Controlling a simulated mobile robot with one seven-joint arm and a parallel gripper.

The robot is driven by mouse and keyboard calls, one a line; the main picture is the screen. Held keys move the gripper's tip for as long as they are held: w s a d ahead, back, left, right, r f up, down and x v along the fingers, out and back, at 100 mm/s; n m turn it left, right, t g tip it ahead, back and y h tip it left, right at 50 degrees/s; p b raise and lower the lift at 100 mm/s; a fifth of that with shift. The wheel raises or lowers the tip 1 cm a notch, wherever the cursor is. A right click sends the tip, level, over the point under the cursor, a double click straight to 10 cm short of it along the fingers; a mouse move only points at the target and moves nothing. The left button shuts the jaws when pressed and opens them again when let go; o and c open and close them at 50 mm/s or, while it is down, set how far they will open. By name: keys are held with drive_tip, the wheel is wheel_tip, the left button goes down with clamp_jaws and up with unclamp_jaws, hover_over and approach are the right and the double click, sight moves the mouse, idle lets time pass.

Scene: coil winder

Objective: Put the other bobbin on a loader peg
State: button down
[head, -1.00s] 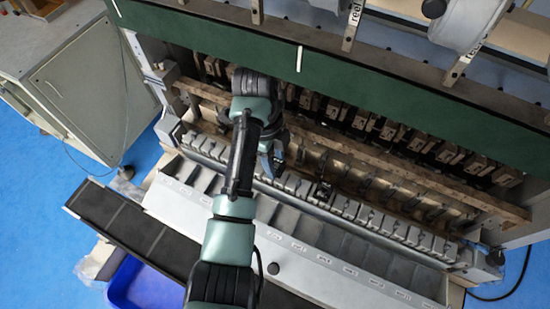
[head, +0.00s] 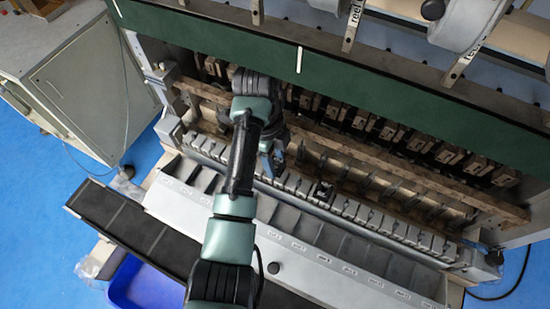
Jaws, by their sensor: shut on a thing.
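My gripper (head: 271,164) reaches into the coil winder, above the left half of the loader rail (head: 345,207) with its row of pegs. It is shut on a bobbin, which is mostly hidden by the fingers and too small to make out. A small dark piece, perhaps a bobbin (head: 323,190), sits at the loader row to the right of my gripper. Loader pegs (head: 385,193) show to the right. The pegs directly behind my arm are hidden.
A dark green panel (head: 350,75) hangs across the machine above my gripper. A row of winding heads (head: 375,125) lies behind the rail. The sloped tray with compartments (head: 330,243) is in front. A grey cabinet (head: 90,80) stands left, a blue bin (head: 145,285) below.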

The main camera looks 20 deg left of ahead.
drive_tip(key=shift+f, duration=0.2)
drive_tip(key=shift+f+b, duration=0.6)
drive_tip(key=shift+f, duration=0.25)
drive_tip(key=shift+c, duration=1.5)
unclamp_jaws()
